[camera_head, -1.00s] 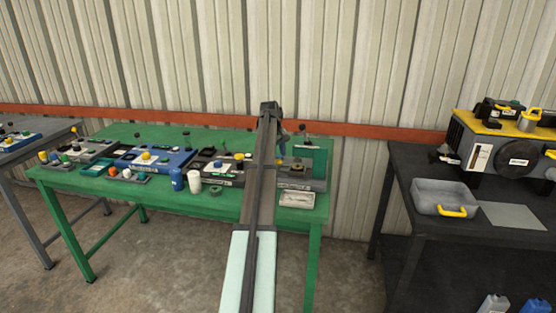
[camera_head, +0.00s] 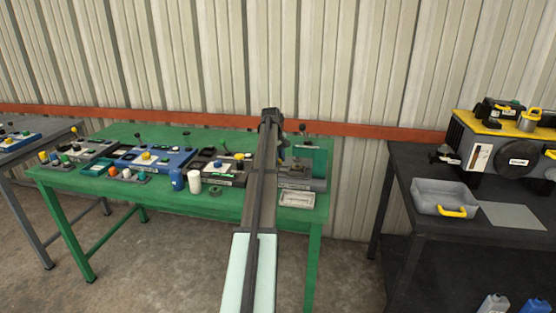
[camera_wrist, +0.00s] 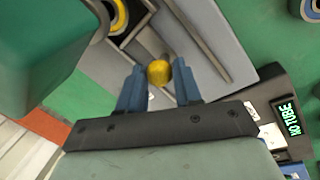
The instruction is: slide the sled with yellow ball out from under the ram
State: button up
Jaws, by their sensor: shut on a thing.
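The yellow ball (camera_wrist: 159,72) is between the two blue fingers of my gripper (camera_wrist: 158,69) in the wrist view, and the gripper is shut on it. The ball sits over a grey slotted base (camera_wrist: 205,48); the sled's outline is hard to tell apart from this base. A round dark part with a yellow ring (camera_wrist: 117,14), perhaps the ram end, shows just beyond the ball, beside a large green block (camera_wrist: 40,45). In the head view the green and grey press (camera_head: 312,160) stands at the table's right end.
A black bench (camera_head: 400,165) with a grey bin (camera_head: 440,193) stands at right.

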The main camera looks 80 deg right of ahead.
grip_shut()
jog(key=w, duration=1)
jog(key=shift+w, duration=0.25)
jog(key=shift+o, duration=2.2)
grip_release()
jog(key=shift+w, duration=0.1)
jog(key=shift+o, duration=1.2)
jog(key=shift+r, duration=0.1)
notch_tip(320, 180, up, 13)
jog(key=w+a, duration=0.1)
jog(key=a, duration=0.1)
jog(key=shift+r, duration=0.2)
jog(key=shift+w+a, duration=0.1)
jog(key=shift+w, duration=0.1)
